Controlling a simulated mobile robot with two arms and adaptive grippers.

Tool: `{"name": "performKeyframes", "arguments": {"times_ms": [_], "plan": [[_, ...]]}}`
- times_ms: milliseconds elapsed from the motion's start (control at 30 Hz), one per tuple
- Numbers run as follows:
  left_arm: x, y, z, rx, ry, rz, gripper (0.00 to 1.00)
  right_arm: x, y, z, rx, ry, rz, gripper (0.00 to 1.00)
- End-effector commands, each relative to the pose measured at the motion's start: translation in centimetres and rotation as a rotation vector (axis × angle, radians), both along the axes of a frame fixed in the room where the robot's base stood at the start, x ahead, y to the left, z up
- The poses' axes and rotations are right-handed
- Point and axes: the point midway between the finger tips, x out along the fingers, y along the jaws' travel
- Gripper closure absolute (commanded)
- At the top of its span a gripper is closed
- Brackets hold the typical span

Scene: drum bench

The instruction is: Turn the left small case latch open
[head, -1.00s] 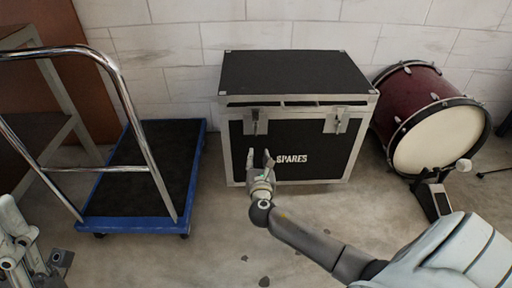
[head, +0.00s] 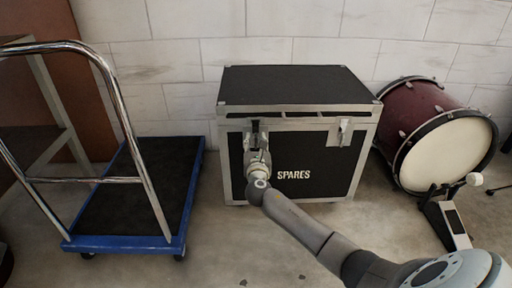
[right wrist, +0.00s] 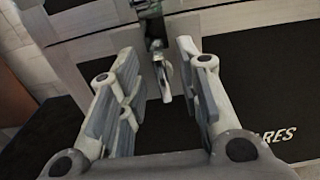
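The black SPARES case (head: 318,160) with metal edges stands against the wall, lid down. Its left latch (head: 255,127) is on the upper front, partly hidden by my right gripper (head: 257,148). In the right wrist view, my right gripper (right wrist: 158,62) is open, with the latch's metal tab (right wrist: 163,78) hanging in the gap between its fingers. The tab looks nearer the right finger; I cannot tell if they touch. The right latch (head: 345,131) hangs on the case front, clear of my gripper. My left gripper is not in view.
A blue flatbed cart (head: 125,243) with a chrome handle (head: 120,100) stands left of the case. A dark red drum (head: 412,105) and its pedal (head: 446,220) stand to the right. The floor before the case is open, apart from my right arm.

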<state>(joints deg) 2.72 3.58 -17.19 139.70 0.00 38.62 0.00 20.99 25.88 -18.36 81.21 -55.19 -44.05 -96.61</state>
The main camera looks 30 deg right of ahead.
Motion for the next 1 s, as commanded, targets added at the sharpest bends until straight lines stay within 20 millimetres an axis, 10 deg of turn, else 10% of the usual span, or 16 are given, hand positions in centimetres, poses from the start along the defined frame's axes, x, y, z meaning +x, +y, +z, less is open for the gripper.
{"name": "performKeyframes", "arguments": {"times_ms": [333,600,1000], "plan": [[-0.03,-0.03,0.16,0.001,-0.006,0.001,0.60,0.37,-0.25,0.06,0.000,0.000,0.000,0.68],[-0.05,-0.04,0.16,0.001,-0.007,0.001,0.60,0.35,-0.24,0.03,0.000,0.000,0.000,1.00],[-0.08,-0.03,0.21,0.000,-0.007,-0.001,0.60,0.31,-0.26,-0.01,0.034,-0.020,0.000,1.00]]}}
